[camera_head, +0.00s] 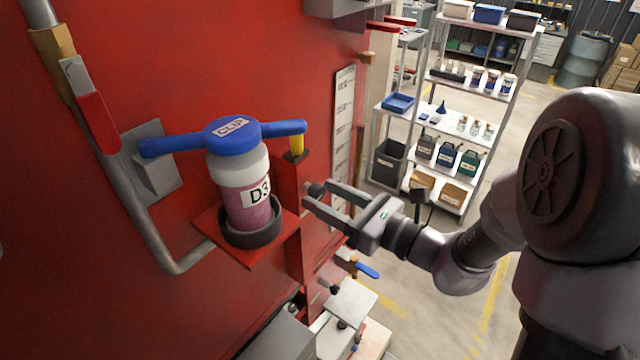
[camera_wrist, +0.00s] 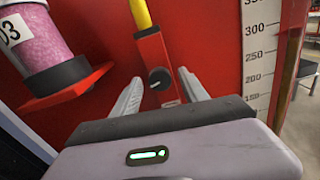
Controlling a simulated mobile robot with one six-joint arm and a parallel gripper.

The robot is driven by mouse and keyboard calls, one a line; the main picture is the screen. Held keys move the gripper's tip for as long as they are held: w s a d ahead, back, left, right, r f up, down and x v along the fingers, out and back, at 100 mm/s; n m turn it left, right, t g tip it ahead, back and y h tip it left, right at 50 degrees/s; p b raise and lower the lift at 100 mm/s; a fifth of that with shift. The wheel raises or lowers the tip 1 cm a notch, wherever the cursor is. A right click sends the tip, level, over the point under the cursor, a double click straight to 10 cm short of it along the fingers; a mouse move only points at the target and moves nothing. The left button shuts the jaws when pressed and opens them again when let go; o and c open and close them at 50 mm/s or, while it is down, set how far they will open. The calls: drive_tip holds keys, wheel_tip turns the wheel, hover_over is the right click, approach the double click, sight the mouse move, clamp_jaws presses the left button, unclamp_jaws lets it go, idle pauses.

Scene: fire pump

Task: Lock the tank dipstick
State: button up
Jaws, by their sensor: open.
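The tank dipstick has a yellow handle (camera_head: 296,145) that stands upright in a red holder on the red tank wall; the handle also shows at the top of the wrist view (camera_wrist: 140,14). A round black knob (camera_wrist: 159,78) with a light pointer line sits on the red holder (camera_wrist: 152,50) below the handle. In the head view the dark knob (camera_head: 316,188) is by my fingertips. My gripper (camera_head: 319,198) is open and empty, its fingers pointing at the holder. In the wrist view the knob appears between the fingers (camera_wrist: 160,80); I cannot tell whether they touch it.
A scale strip (camera_head: 343,140) is on the wall to the right. A red-handled valve (camera_head: 97,122) is at left. Stocked shelves (camera_head: 450,110) stand behind.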

drive_tip(key=shift+x, duration=0.85)
clamp_jaws()
